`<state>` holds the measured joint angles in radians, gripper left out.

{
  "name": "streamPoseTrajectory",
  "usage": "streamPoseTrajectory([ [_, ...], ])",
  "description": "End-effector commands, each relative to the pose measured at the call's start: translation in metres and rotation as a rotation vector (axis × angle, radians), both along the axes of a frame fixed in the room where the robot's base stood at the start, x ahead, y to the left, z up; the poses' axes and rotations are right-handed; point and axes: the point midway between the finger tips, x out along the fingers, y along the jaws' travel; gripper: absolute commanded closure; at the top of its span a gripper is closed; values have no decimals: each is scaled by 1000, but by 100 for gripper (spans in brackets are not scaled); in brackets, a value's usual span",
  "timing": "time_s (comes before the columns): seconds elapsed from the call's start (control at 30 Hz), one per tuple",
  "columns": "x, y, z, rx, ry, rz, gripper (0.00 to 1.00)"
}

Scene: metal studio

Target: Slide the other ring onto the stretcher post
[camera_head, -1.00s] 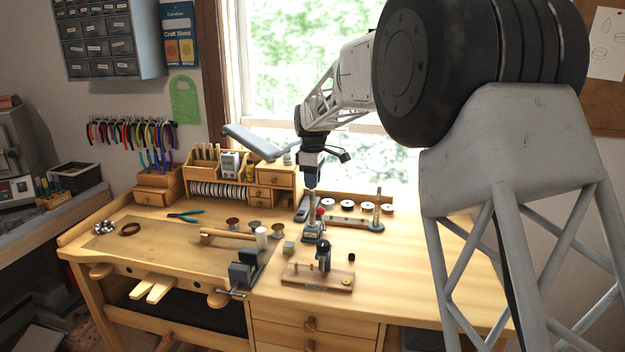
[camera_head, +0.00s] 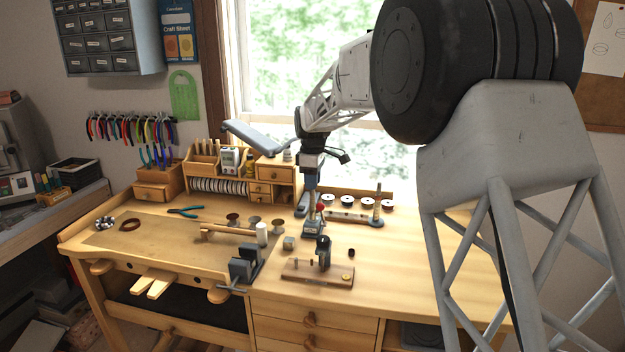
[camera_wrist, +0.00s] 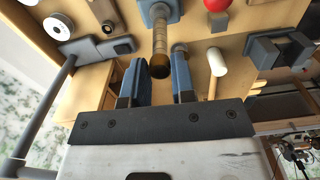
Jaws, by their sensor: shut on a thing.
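The ring stretcher (camera_head: 313,228) stands on the bench, a grey-blue base with an upright post and a red knob beside it. In the wrist view its stepped, brownish post (camera_wrist: 160,42) points up between my two blue fingers. My gripper (camera_head: 312,194) is directly above the stretcher, pointing down; its fingers also show in the wrist view (camera_wrist: 159,68). It is shut on a ring, but the ring's outline is hard to make out. A brown-gold band shows at the post's tip between the fingers; I cannot tell whether it is the ring or the post.
A wooden stand with a dark upright piece (camera_head: 323,252) is in front of the stretcher. A small vise (camera_head: 243,265) and a white cylinder (camera_head: 262,234) are to the left. The right bench top is clear.

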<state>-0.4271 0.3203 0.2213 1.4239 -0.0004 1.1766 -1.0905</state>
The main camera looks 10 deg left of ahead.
Motion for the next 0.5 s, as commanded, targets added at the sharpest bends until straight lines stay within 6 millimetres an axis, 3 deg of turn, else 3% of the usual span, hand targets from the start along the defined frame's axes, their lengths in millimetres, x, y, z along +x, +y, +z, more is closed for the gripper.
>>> streamPoseTrajectory([
  [0.5,0,0,-9,0,0,0,98],
])
